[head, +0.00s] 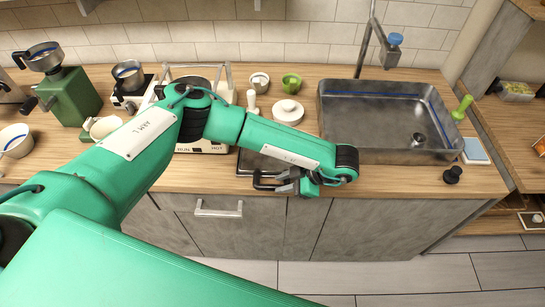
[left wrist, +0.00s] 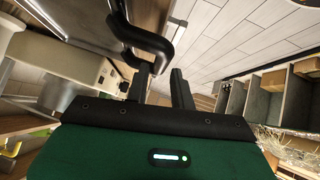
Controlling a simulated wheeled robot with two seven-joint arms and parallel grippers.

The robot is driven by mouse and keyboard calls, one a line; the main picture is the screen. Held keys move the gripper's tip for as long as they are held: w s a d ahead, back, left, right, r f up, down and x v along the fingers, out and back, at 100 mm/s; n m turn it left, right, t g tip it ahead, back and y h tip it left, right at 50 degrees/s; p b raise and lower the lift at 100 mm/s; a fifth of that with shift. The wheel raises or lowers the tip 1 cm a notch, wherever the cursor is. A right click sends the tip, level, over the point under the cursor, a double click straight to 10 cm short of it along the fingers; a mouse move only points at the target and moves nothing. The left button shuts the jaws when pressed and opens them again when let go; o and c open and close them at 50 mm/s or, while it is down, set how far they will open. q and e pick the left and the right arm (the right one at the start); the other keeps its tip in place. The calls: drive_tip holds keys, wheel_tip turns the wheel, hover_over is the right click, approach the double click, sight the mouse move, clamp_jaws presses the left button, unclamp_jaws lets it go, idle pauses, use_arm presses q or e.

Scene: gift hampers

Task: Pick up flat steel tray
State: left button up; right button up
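The flat steel tray (head: 249,166) lies on the wooden counter, left of the sink and near the front edge. My left arm covers much of it. A black curved handle (head: 263,182) reaches over the counter's front edge. My left gripper (head: 284,184) is at that edge, close to the handle's right end. In the left wrist view, the two fingers (left wrist: 162,86) stand apart, and a black curved bar (left wrist: 135,35), which looks like the handle, comes down close to the fingertips. I cannot tell whether it touches them. My right gripper is not in view.
A steel sink (head: 385,125) stands to the right. A black stopper (head: 453,175) is at the right front. Drawers with a handle (head: 218,208) lie below.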

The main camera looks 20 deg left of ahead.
sight(270, 186)
use_arm(q)
drive_tip(key=shift+a+f, duration=0.15)
drive_tip(key=shift+s+a+f+p, duration=0.15)
drive_tip(key=shift+a+p, duration=0.3)
drive_tip(key=shift+p, duration=0.1)
drive_tip(key=p+x, duration=0.2)
drive_tip(key=x, duration=0.1)
drive_tip(key=shift+s+a+f+p, duration=0.15)
drive_tip(key=shift+a+p, duration=0.15)
drive_tip(key=shift+a, duration=0.1)
drive_tip(key=shift+a+f, duration=0.15)
drive_tip(key=shift+f, duration=0.2)
drive_tip(key=shift+c, duration=0.2)
clamp_jaws()
